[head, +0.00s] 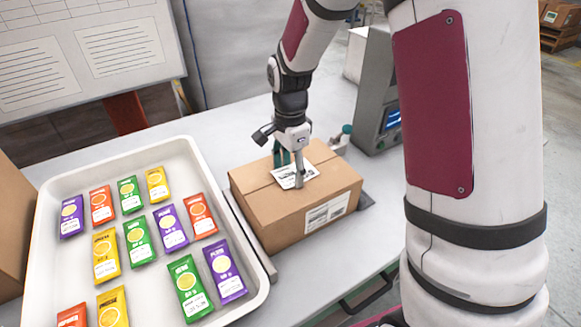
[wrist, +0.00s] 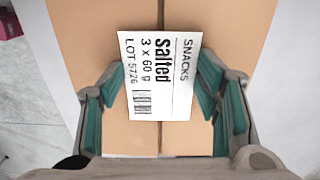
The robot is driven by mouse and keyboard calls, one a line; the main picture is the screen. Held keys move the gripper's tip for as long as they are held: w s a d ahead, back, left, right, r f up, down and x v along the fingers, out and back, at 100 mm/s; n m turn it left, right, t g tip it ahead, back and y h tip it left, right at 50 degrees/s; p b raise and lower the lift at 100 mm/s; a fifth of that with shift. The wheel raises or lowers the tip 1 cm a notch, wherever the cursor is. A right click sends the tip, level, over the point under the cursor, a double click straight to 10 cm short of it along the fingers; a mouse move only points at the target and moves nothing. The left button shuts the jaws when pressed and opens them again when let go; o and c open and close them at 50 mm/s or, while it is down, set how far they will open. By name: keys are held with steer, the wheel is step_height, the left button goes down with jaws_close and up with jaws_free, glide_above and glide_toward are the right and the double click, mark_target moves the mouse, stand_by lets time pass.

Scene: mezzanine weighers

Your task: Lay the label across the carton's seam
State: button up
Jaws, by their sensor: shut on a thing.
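A brown carton (head: 262,205) stands closed on the table, with a printed label on its front side. In the wrist view the carton top (wrist: 85,35) has a seam (wrist: 161,12) running up the picture. The white label (wrist: 150,62), printed "SNACKS salted 3 x 60 g", is over the carton top and crosses the seam. It also shows in the head view (head: 306,172). My gripper (head: 291,174) is shut on the label, with teal-padded fingers (wrist: 160,88) at its two side edges. I cannot tell whether the label touches the carton.
A white tray (head: 40,240) with several coloured snack packets lies left of the carton. A grey weighing machine (head: 375,90) with a screen stands behind right. A board with papers (head: 85,50) is at the back left. The table front right of the carton is clear.

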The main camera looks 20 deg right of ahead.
mark_target(290, 174)
steer(key=shift+f, duration=0.4)
steer(key=shift+s+f, duration=0.1)
steer(key=shift+f, duration=0.2)
steer(key=shift+c, duration=0.3)
steer(key=o, duration=0.8)
steer(key=shift+f, duration=0.1)
steer(key=shift+c, duration=0.2)
steer(key=shift+r, duration=0.2)
step_height(290, 174, up, 12)
steer(key=s+r+n+t, duration=0.3)
steer(key=s+r+n, duration=0.4)
steer(key=s+r, duration=0.3)
steer(key=s+d+f+n+t, duration=0.1)
steer(key=s+n+t, duration=0.1)
steer(key=s+n, duration=0.6)
steer(key=s, duration=0.4)
steer(key=shift+s+f+n+b, duration=0.15)
steer(key=shift+s+n+b, duration=0.1)
steer(key=shift+n+b, duration=0.15)
